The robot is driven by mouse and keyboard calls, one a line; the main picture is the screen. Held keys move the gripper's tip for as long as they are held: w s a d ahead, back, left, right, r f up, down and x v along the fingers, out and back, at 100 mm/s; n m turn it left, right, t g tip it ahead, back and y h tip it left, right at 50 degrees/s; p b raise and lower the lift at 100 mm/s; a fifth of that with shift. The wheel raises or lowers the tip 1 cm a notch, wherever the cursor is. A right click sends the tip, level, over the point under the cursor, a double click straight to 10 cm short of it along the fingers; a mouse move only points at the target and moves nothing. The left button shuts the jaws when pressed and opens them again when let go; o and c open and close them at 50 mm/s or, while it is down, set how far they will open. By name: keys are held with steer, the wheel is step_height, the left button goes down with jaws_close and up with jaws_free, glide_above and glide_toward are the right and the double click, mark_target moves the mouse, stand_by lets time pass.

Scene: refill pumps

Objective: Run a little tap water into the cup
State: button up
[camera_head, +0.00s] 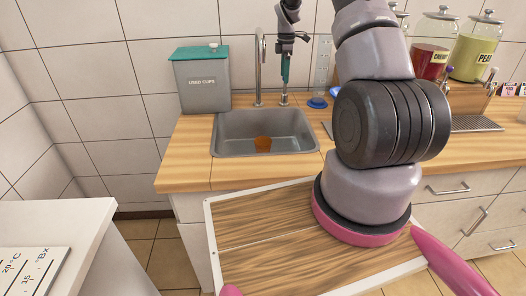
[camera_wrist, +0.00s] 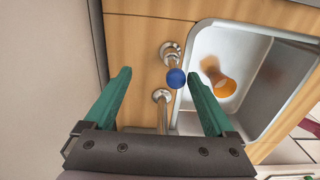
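An orange cup (camera_head: 262,144) sits in the grey sink (camera_head: 232,146); it also shows in the wrist view (camera_wrist: 224,87). The chrome tap spout (camera_head: 259,70) rises behind the sink. Beside it stands a short chrome post (camera_head: 283,99). In the wrist view the post carries a blue ball knob (camera_wrist: 177,78). My gripper (camera_wrist: 159,74) has its two green fingers spread, with the knob in view between them, nearer the right fingertip. In the head view my gripper (camera_head: 285,68) points down above the post. Whether it touches the knob cannot be told. No running water is visible.
A grey used-cups bin (camera_head: 203,85) with a green lid stands left of the tap. A clear measuring cylinder (camera_head: 321,65) on a blue base stands close on the right. Jars (camera_head: 430,58) stand further right. The wooden counter left of the sink (camera_head: 190,150) is clear.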

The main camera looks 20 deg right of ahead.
steer(key=shift+o, duration=0.2)
step_height(320, 180, up, 9)
steer(key=shift+s, duration=0.15)
stand_by(1.5)
steer(key=s+a+r+m+t, duration=0.2)
steer(key=s+a+r+m, duration=0.25)
steer(key=s+r, duration=0.5)
steer(key=s+a+r+m+t, duration=0.2)
steer(key=s+a+r+m, duration=0.25)
steer(key=s+r, duration=0.5)
steer(key=s+a+m+t+y, duration=0.1)
steer(key=s+m, duration=0.4)
steer(key=s, duration=0.6)
steer(key=s+a+r+m+t+y, duration=0.1)
steer(key=s+a+m, duration=0.3)
steer(key=s, duration=0.7)
steer(key=shift+s+r+m+t, duration=0.15)
steer(key=shift+s+m+t, duration=0.15)
steer(key=shift+m+t, duration=0.5)
